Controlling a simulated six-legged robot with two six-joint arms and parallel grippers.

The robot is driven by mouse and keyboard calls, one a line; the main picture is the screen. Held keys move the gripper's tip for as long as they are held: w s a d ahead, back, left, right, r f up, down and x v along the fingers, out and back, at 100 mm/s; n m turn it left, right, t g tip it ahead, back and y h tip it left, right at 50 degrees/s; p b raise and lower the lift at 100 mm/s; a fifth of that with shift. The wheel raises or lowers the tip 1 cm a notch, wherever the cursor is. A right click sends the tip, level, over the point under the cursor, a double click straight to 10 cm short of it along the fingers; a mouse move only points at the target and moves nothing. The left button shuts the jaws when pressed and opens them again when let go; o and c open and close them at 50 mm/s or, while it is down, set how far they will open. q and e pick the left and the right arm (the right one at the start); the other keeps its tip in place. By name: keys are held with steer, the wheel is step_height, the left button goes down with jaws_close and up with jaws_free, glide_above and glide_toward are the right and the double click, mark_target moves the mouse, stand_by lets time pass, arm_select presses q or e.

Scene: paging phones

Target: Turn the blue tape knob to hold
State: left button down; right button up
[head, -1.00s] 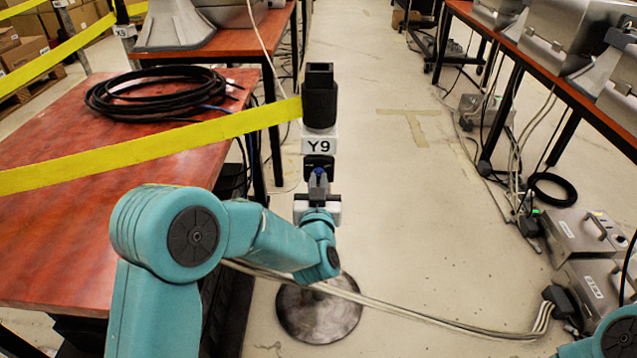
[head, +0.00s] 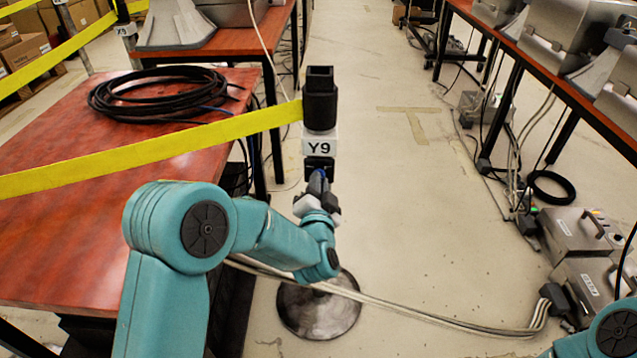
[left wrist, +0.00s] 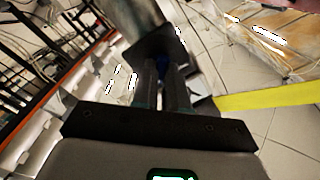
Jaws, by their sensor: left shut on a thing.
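The blue tape knob (head: 318,175) is on the front of the black post head, just below the white Y9 label (head: 320,147). My left gripper (head: 317,183) is at the knob, shut on it, with its body tilted. My right gripper is out of view.
A yellow tape (head: 150,150) runs left from the post (head: 320,100) over a red table (head: 60,210) with a coiled black cable (head: 160,92). The post's round base (head: 318,318) stands on the floor, with cables crossing over it. The aisle floor (head: 430,220) to the right is mostly clear.

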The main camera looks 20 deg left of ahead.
arm_select(q)
steer(key=shift+m, duration=0.3)
steer(key=c, duration=1.2)
jaws_free()
steer(key=shift+o, duration=0.2)
steer(key=p+v, duration=0.1)
steer(key=v, duration=1.5)
steer(key=shift+s+p, duration=0.2)
steer(key=shift+p, duration=0.15)
